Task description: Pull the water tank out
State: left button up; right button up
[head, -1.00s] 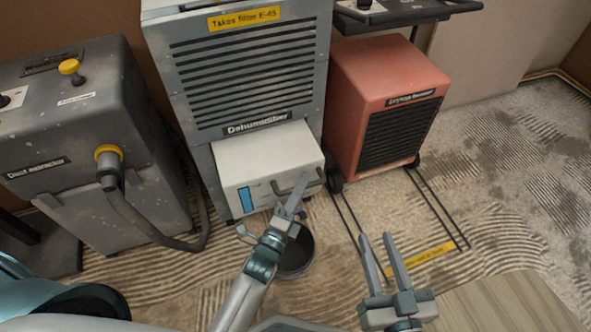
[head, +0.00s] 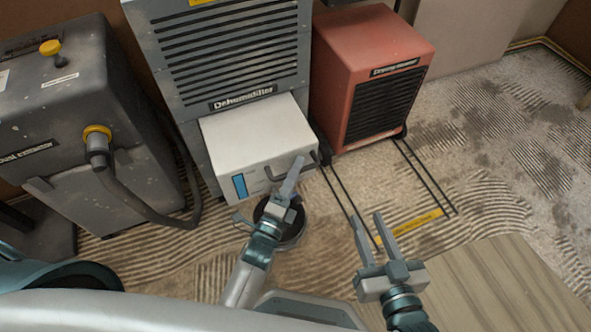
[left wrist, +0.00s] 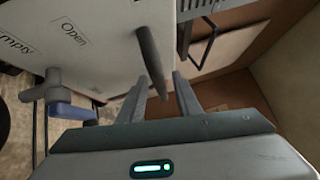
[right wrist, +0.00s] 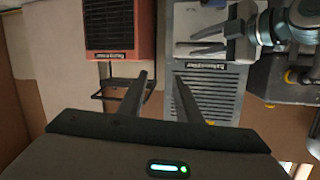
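The water tank (head: 255,135) is a white box low in the dehumidifier (head: 225,60), its body standing out from the front. It has a dark bar handle (head: 272,172) and a blue level window (head: 239,186). My left gripper (head: 292,175) is at the handle's right part in the head view. In the left wrist view the handle (left wrist: 150,55) reaches between the spread fingertips (left wrist: 160,90), with no clear grip on it. A blue-levered valve (left wrist: 72,112) shows beside "Open" and "Empty" labels. My right gripper (head: 369,228) is open and empty, above the floor.
A black bucket (head: 291,233) stands under the tank's front, partly hidden by my left gripper.

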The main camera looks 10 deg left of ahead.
pick_arm(q)
jog(key=shift+s, duration=0.1)
